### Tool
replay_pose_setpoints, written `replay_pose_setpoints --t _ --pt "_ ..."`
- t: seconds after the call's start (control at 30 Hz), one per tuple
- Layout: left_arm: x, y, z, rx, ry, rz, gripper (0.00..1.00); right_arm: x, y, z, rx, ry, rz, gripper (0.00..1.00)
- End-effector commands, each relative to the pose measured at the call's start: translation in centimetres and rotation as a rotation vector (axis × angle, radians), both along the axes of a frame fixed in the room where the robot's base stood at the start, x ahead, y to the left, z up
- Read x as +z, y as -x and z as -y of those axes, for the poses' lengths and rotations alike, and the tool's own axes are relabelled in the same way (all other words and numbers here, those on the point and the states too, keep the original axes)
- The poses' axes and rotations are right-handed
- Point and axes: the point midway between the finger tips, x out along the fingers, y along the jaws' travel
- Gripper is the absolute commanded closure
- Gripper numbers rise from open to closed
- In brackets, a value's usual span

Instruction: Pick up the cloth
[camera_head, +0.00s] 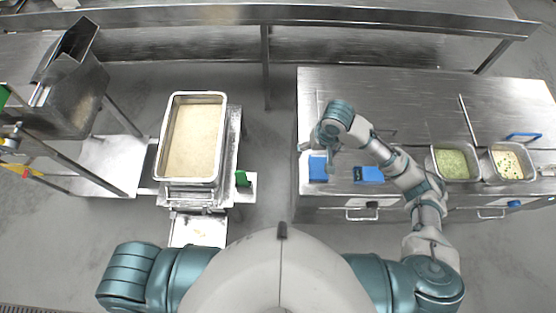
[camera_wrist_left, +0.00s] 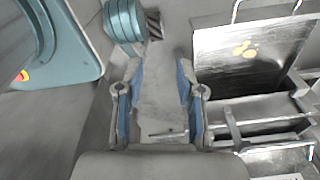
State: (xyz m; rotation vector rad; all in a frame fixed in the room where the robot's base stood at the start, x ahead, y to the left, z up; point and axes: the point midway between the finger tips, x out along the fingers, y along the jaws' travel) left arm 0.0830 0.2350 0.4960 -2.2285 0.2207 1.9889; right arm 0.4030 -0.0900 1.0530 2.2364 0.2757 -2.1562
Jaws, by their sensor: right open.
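A flat blue piece (camera_head: 318,168), which looks like the cloth, lies near the left front corner of the right steel counter (camera_head: 400,100). A second, smaller blue item (camera_head: 368,174) lies to its right at the front edge; I cannot tell whether it is cloth. My right gripper (camera_head: 327,150) is open just above the left blue piece, its fingers over that piece's far side. I cannot tell whether they touch it. My left gripper (camera_wrist_left: 159,75) is open and empty in the left wrist view, its blue-padded fingers spread apart. It is hidden in the head view.
Two steel pans, one with green food (camera_head: 452,163) and one with pale food (camera_head: 509,164), sit at the counter's right. A large tray of rice (camera_head: 195,140) stands at left on a steel machine. A small steel tray (camera_wrist_left: 270,50) holds yellowish bits. Open floor separates machine and counter.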

Motion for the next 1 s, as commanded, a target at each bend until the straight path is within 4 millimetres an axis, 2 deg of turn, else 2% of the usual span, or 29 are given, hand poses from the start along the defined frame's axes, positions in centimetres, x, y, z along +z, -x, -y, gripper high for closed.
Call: replay_pose_setpoints --t 0.03,0.1,0.2,0.27,0.37,0.7,1.0 --pt "-0.7 1.6 -0.3 -0.002 -0.002 -0.012 0.63 1.2 -0.7 0.9 -0.029 0.038 -0.005 0.00" --pt "-1.4 3.2 -0.6 -0.004 -0.003 -0.019 0.63 2.2 -1.0 1.8 -0.065 0.076 -0.019 0.00" --pt "-1.9 4.5 -0.9 -0.006 -0.003 -0.023 0.63 2.9 -1.3 2.5 -0.098 0.107 -0.034 0.00" --pt "-2.0 4.8 -1.1 -0.008 -0.004 -0.025 0.63 2.6 -1.3 2.6 -0.107 0.117 -0.039 0.00" --pt "-2.1 5.0 -1.1 -0.008 -0.004 -0.025 0.63 1.0 -1.3 2.7 -0.110 0.121 -0.044 0.00" --pt "-2.1 4.9 -1.2 -0.008 -0.004 -0.025 0.63 -6.8 -1.2 2.6 -0.108 0.117 -0.041 0.00" --pt "-2.0 4.9 -1.1 -0.007 -0.004 -0.027 0.63 -9.6 -1.3 2.7 -0.109 0.117 -0.039 0.00"
